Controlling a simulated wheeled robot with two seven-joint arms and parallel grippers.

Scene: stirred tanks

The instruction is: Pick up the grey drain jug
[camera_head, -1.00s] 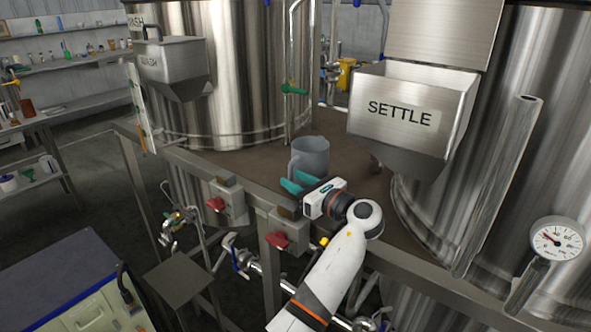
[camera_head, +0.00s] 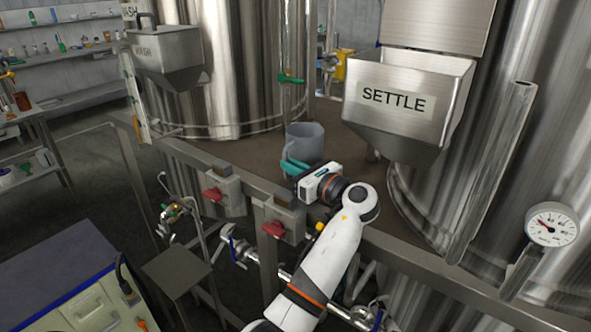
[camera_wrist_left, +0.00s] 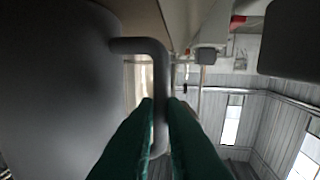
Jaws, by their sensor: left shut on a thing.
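The grey drain jug (camera_head: 305,143) stands upright on the brown platform between the two big steel tanks. Its handle is on the near left side. In the left wrist view the jug's body (camera_wrist_left: 55,90) fills the left side, and its handle (camera_wrist_left: 160,80) runs down between the green fingertips. My left gripper (camera_head: 290,168), with teal fingers, is shut on the handle. It also shows in the left wrist view (camera_wrist_left: 160,125). I cannot tell whether the jug's base touches the platform. My right gripper is not in view.
A steel hopper labelled SETTLE (camera_head: 400,100) hangs just right of the jug. Another hopper (camera_head: 165,55) is at the upper left. Red-handled switch boxes (camera_head: 222,193) line the platform's front rail. A dial gauge (camera_head: 552,224) is at the right.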

